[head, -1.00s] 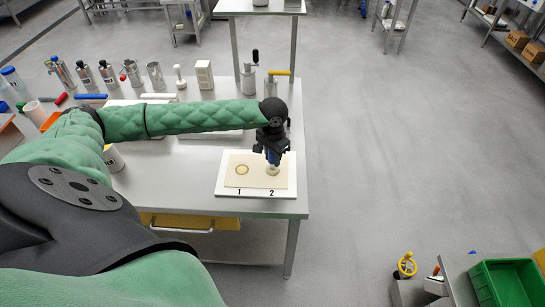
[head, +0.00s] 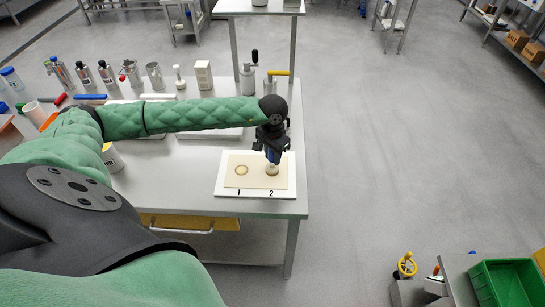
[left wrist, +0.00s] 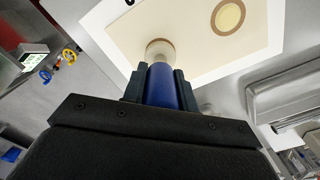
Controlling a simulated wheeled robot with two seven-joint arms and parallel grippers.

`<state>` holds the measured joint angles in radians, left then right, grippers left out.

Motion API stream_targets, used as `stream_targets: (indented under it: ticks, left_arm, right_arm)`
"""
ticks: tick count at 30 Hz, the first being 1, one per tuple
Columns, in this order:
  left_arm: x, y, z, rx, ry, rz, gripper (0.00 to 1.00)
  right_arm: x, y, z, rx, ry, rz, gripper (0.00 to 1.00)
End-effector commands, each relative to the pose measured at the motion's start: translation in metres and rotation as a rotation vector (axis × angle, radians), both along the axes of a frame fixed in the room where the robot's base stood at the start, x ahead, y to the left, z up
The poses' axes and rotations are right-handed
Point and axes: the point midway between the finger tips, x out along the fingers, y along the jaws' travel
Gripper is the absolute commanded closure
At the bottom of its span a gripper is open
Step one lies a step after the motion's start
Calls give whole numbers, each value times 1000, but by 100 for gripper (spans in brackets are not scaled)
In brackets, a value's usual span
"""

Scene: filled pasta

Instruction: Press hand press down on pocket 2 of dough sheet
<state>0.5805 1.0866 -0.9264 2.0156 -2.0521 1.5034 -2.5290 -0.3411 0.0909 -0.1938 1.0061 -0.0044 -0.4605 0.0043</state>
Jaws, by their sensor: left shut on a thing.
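My left gripper (head: 272,152) is shut on the hand press and points down over the dough sheet. The hand press has a blue handle (left wrist: 162,86) between the fingers and a pale round head (left wrist: 160,50) below. The head is at pocket 2, above the printed "2"; I cannot tell whether it touches the dough. The beige dough sheet (head: 256,168) lies on a white board (head: 222,184) marked 1 and 2. Pocket 1 (head: 241,170) shows as a ringed circle, also seen in the left wrist view (left wrist: 229,17). The right gripper is not in view.
The board lies near the front right corner of the metal table (head: 180,195). Bottles, canisters and a white box (head: 204,75) stand toward the back. A grinder-like device (head: 250,77) stands behind the gripper. A green crate (head: 505,283) is at lower right.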

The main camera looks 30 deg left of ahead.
Motion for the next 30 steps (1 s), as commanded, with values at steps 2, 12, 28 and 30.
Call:
stream_targets:
  ticks: [2, 12, 28, 30]
  left_arm:
    - [0, 0, 6, 1, -2, 0, 91]
    - [1, 1, 29, 1, -2, 0, 91]
    - [0, 0, 59, 1, -2, 0, 91]
    - [0, 0, 59, 1, -2, 0, 91]
  right_arm:
    - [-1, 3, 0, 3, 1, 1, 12]
    - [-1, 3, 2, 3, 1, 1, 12]
    - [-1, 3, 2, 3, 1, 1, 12]
    - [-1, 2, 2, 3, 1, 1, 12]
